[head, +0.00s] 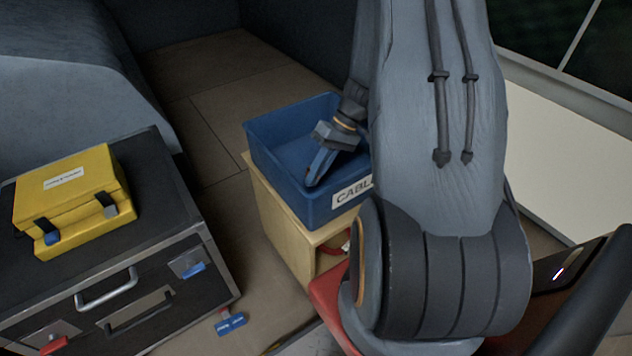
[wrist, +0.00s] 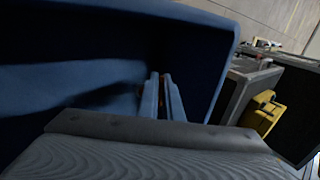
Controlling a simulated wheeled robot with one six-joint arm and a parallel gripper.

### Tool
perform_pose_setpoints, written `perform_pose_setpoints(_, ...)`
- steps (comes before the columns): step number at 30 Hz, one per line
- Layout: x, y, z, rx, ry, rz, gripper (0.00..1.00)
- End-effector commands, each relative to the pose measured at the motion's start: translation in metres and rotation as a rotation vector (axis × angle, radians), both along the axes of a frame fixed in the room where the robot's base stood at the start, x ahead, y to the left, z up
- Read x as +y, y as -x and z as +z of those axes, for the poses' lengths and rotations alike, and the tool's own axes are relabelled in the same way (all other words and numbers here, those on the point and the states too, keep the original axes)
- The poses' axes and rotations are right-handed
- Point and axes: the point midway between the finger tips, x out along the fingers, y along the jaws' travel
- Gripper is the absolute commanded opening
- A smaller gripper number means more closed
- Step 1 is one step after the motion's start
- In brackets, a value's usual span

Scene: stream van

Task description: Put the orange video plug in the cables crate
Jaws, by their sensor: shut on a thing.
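The blue cables crate (head: 285,182) stands on a wooden box, its white label reading "CABL" before my arm covers the rest. Its dark inside and rim (wrist: 205,22) fill much of the wrist view. My gripper (head: 314,176) reaches down inside the crate, with its fingers below the rim.
A yellow case (head: 72,200) sits on a black flight case (head: 130,260) at the left. A blue plug (head: 231,322) lies near the flight case's front corner. The wooden box (head: 280,225) carries the crate. My arm hides the crate's right side.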

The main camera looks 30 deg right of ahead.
Motion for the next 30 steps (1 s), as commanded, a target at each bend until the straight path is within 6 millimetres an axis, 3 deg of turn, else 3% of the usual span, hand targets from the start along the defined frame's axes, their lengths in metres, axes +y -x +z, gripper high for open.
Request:
perform_pose_setpoints(6,0.0,0.0,-0.028,0.001,-0.001,0.0,0.0)
perform_pose_setpoints(17,0.0,0.0,-0.032,0.001,0.0,0.001,0.0)
perform_pose_setpoints(21,0.0,0.0,-0.031,0.0,0.0,0.0,0.24)
perform_pose_setpoints(30,0.0,0.0,-0.03,0.0,0.0,0.0,0.24)
